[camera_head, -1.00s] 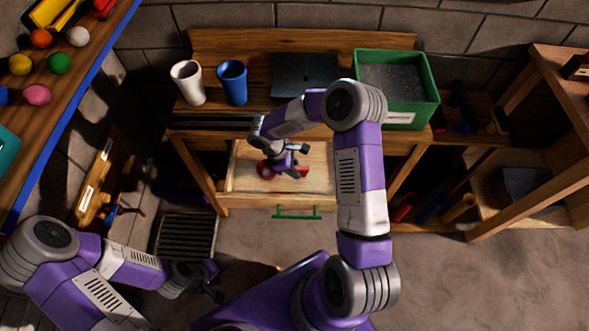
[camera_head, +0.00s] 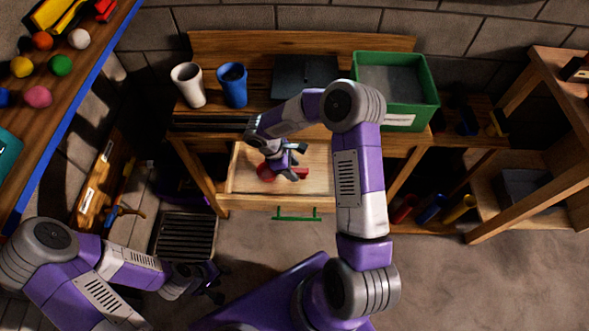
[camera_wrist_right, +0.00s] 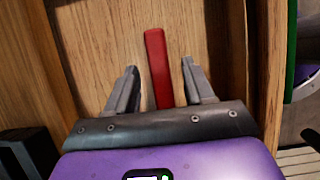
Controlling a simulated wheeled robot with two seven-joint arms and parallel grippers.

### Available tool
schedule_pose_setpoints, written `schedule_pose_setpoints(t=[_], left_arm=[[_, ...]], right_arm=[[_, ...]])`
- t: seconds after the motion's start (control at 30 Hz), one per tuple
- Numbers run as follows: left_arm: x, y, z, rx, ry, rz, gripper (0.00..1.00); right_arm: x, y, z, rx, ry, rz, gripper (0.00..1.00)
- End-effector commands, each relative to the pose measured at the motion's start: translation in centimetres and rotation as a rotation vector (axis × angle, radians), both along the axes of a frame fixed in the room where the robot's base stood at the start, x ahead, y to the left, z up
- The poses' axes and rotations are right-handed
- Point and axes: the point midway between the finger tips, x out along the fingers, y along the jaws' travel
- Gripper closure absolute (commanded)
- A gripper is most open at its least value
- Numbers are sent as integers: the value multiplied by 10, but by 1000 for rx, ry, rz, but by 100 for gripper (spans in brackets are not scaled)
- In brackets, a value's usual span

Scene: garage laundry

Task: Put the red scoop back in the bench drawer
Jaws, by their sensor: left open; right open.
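The bench drawer (camera_head: 318,180) is pulled open, with a light wood inside and a green handle (camera_head: 297,214) on its front. The red scoop (camera_head: 265,171) lies inside the drawer, partly hidden by my right gripper (camera_head: 297,161) above it. In the right wrist view, the scoop's red handle (camera_wrist_right: 157,65) lies on the wood between the two spread fingers of my right gripper (camera_wrist_right: 162,85), with a gap on each side. My left gripper (camera_head: 219,284) is low at the left, away from the drawer, open and empty.
On the bench stand a white cup (camera_head: 187,84), a blue cup (camera_head: 232,84) and a green bin (camera_head: 428,92) at the right. A shelf with coloured balls (camera_head: 60,64) is at the far left. The floor (camera_head: 480,270) at the lower right is clear.

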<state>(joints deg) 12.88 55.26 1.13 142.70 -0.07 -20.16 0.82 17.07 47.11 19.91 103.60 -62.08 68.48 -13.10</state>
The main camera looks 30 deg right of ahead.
Motion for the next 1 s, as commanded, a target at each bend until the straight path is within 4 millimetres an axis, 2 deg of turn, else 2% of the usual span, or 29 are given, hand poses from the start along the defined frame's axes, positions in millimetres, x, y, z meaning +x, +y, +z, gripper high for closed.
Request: schedule_pose_setpoints(t=[0.03,0.2,0.43,0.6,1.0], left_arm=[[0,0,4,0,0,0,57],[0,0,13,0,0,0,57],[0,0,21,0,0,0,57],[0,0,23,0,0,0,57],[0,0,23,0,0,0,57]], right_arm=[[3,4,12,-1,-4,2,47],[12,18,47,0,-5,2,47],[20,32,82,0,-2,0,47],[23,37,93,0,0,-1,47],[23,37,93,0,0,-1,47]])
